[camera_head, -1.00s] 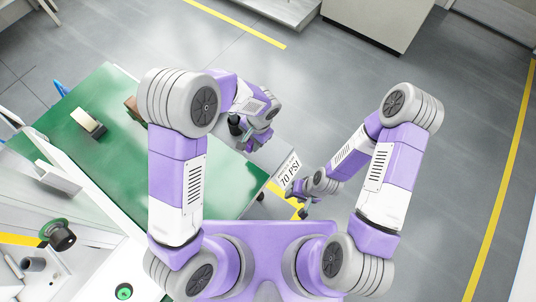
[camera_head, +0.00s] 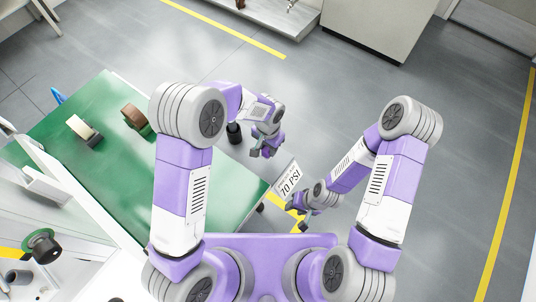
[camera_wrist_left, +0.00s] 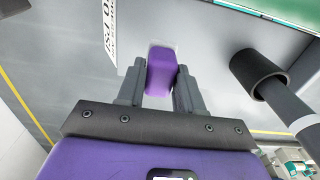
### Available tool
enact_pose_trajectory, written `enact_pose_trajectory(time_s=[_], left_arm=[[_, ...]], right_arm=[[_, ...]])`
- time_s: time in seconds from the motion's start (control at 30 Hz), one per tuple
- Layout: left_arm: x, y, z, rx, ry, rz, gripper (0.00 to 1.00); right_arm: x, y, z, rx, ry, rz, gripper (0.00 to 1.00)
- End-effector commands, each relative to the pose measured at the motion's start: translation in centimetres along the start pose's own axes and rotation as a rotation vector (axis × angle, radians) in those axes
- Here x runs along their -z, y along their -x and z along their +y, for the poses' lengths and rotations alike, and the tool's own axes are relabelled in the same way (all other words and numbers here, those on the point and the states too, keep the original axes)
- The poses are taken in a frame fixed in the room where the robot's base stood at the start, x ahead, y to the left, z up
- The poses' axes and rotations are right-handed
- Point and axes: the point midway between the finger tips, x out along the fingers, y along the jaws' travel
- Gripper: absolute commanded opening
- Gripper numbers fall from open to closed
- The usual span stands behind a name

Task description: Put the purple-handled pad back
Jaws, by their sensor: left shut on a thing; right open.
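In the left wrist view, my left gripper (camera_wrist_left: 160,88) is shut on the purple handle of the pad (camera_wrist_left: 161,70), which sits between its two dark fingers. A pale edge shows just beyond the handle; the rest of the pad is hidden. In the head view, my left gripper (camera_head: 262,151) hangs over the grey floor, just right of the green table's edge (camera_head: 215,190); the pad cannot be made out there. My right gripper (camera_head: 304,214) is open, low, beside the 70 PSI sign.
A white 70 PSI sign (camera_head: 287,184) stands by the table corner, between my grippers. A black cylinder (camera_head: 234,132) is close to my left gripper and shows in the wrist view (camera_wrist_left: 258,74). A brown roll (camera_head: 134,117) and a pale block (camera_head: 84,131) lie on the table.

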Motion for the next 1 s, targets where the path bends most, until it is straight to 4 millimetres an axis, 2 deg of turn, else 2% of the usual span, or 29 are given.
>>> enact_pose_trajectory(time_s=[0.3,0.63,0.67,0.7,0.8,1.0], left_arm=[[0.0,-4.4,0.0,0.001,-0.002,-0.002,0.00],[0.0,-4.8,0.0,0.001,-0.001,0.001,0.00],[0.0,-4.7,0.0,0.001,-0.001,0.001,0.40],[0.0,-4.7,0.0,0.001,-0.001,0.001,0.46],[0.0,-4.7,0.0,0.001,-0.001,0.001,0.61],[0.0,-4.7,0.0,0.001,-0.001,0.001,0.61]], right_arm=[[0.0,-1.2,0.4,0.000,0.000,0.000,0.43],[0.0,-1.2,0.5,0.000,0.000,0.000,0.43],[0.0,-1.2,0.4,0.000,0.000,0.000,0.43],[0.0,-1.2,0.4,0.000,0.000,0.000,0.43],[0.0,-1.2,0.4,0.000,0.000,0.000,0.43],[0.1,-1.2,0.4,0.000,0.000,0.000,0.43]])
